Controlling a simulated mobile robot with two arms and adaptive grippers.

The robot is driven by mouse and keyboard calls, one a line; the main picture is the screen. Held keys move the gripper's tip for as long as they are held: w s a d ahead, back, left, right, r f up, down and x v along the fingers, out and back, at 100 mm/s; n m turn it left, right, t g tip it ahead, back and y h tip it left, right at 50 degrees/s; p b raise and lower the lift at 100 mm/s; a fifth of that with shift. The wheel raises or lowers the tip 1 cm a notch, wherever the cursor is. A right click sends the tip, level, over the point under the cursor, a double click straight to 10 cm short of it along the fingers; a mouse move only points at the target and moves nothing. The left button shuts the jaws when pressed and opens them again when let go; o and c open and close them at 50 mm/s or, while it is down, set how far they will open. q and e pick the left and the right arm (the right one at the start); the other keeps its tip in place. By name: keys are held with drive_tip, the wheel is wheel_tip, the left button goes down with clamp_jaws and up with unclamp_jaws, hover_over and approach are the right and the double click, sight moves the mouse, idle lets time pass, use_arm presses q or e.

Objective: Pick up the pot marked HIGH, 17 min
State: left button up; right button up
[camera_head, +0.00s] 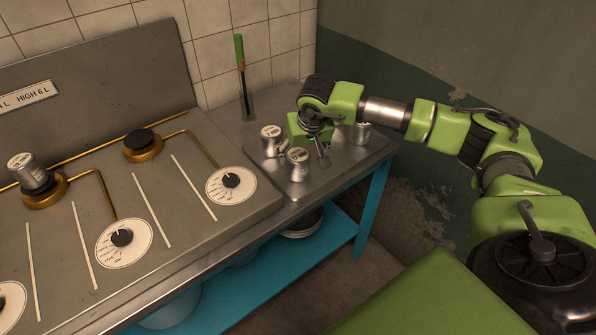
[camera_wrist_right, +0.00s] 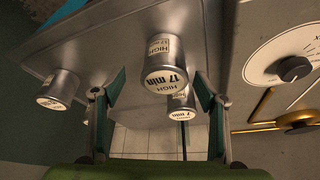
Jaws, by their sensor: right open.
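The pot marked HIGH, 17 min (camera_wrist_right: 166,62) is a small metal can with a white label. In the head view it appears to be the front can (camera_head: 298,165) on the metal side tray. My right gripper (camera_head: 320,150) is over the tray just right of this can. In the right wrist view the open fingers (camera_wrist_right: 160,84) point toward the can, one to each side of its lower part. No finger visibly touches it; I cannot tell the remaining depth gap. My left gripper is not in view.
A HIGH, 7 min can (camera_wrist_right: 180,103) stands close behind; it also shows in the head view (camera_head: 270,140). Another can (camera_head: 361,134) stands to the right, partly behind my arm. A green-handled tool (camera_head: 240,65) stands at the wall. The stove (camera_head: 150,185) holds another can (camera_head: 28,172).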

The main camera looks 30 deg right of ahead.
drive_tip(key=b+x, duration=0.2)
drive_tip(key=x, duration=0.1)
drive_tip(key=b+x, duration=0.1)
drive_tip(key=shift+w+a+f, duration=0.25)
drive_tip(key=shift+a+f, duration=0.05)
drive_tip(key=shift+f, duration=0.1)
drive_tip(key=shift+w+d+f, duration=0.1)
drive_tip(key=shift+w+f, duration=0.15)
drive_tip(key=shift+f, duration=0.2)
drive_tip(key=shift+r, duration=0.1)
drive_tip(key=c, duration=1.4)
